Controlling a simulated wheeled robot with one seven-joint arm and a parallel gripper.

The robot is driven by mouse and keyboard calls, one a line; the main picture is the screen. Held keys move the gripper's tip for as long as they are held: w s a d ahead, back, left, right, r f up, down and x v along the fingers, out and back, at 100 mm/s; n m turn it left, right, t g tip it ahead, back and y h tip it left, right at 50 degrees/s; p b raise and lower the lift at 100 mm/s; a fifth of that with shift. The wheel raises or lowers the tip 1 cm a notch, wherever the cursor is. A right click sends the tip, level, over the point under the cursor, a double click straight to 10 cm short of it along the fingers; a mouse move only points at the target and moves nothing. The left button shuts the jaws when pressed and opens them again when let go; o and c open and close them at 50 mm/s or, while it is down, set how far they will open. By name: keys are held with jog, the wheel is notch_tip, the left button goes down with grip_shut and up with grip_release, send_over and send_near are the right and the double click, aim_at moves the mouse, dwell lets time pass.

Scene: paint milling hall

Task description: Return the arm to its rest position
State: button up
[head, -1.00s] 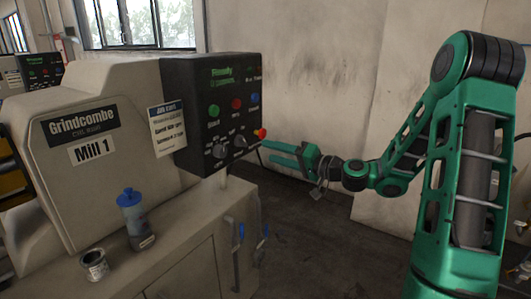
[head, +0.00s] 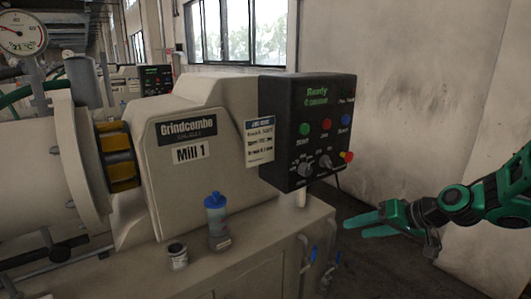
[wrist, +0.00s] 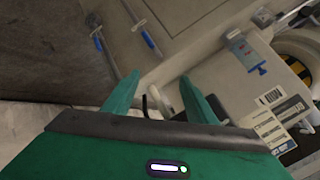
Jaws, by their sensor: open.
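My gripper (head: 368,224) is at the right of the head view, right of the mill's control box and a little below it. Its two green fingers point left, are apart and hold nothing. In the wrist view my gripper (wrist: 158,90) shows the same two fingers spread, with the mill's cabinet beyond them. The dark control box (head: 312,130) has a lit green screen reading Ready, coloured buttons, knobs and a red and yellow knob at its lower right. A clear gap lies between the fingers and the box.
The Mill 1 housing (head: 195,185) stands on a beige cabinet (head: 265,262). A blue-capped bottle (head: 217,222) and a small open can (head: 178,257) stand on its top. Blue-handled valves (head: 313,255) hang on its side. Bare wall (head: 410,100) and dark floor lie right.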

jog(key=s+d+m+g+h, duration=0.2)
jog(key=s+d, duration=0.2)
jog(key=s, duration=0.6)
jog(key=s+d+r+m+g+h, duration=0.1)
jog(key=s+d+g+h, duration=0.1)
jog(key=s, duration=0.9)
jog(key=s+d+r+m+g+h, duration=0.1)
jog(key=s+d+m+g+h, duration=0.1)
jog(key=s+d, duration=0.5)
jog(key=s+g, duration=0.1)
jog(key=s, duration=0.2)
jog(key=shift+s+m+g+h, duration=0.3)
jog(key=shift+s, duration=0.05)
jog(key=c, duration=0.4)
jog(key=shift+c, duration=0.7)
